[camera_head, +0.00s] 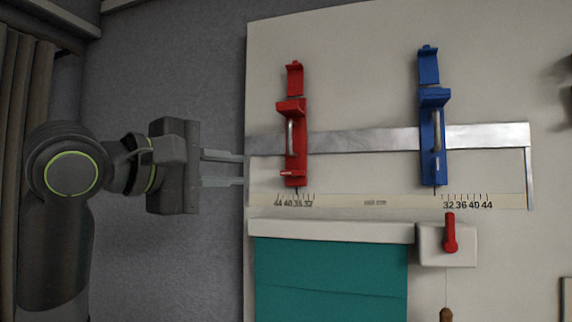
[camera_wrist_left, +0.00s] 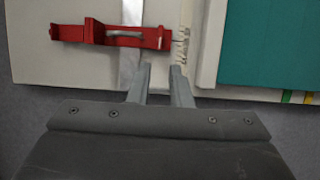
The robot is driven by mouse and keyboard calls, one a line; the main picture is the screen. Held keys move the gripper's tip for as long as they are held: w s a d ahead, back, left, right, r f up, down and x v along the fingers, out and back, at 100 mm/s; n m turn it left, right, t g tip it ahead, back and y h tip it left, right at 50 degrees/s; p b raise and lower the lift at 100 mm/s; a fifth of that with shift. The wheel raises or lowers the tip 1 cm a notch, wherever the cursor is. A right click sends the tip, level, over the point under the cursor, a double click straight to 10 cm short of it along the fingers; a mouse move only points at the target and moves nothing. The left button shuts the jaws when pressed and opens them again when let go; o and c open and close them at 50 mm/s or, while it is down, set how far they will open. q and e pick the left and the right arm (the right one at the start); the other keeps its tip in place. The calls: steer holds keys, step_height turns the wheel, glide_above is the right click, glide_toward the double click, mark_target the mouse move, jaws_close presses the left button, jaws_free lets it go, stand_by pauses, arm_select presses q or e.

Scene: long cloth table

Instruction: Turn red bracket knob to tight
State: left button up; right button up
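The red bracket (camera_head: 292,125) sits on a metal rail (camera_head: 370,139) at the left part of the table, with its pointer over the scale near the 36 mark. A small red knob or screw (camera_head: 291,173) shows at its lower end; whether it is tight cannot be told. The red bracket also shows in the left wrist view (camera_wrist_left: 110,36). My left gripper (camera_head: 241,168) is open and empty, its fingertips at the table's left edge, to the left of the red bracket and apart from it. It also shows in the left wrist view (camera_wrist_left: 161,68). My right gripper is not in view.
A blue bracket (camera_head: 432,120) sits further right on the rail. A scale strip (camera_head: 350,202) runs below the rail. A teal cloth (camera_head: 330,275) and a red lever (camera_head: 450,233) on a white block (camera_head: 467,246) lie below. The rail between the brackets is clear.

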mark_target(290, 173)
arm_select(q)
steer(key=p+x, duration=0.5)
steer(key=x, duration=0.7)
steer(key=shift+w+d+p, duration=0.25)
steer(key=shift+w+p, duration=0.05)
steer(key=shift+p, duration=0.1)
steer(key=shift+w, duration=0.1)
jaws_close()
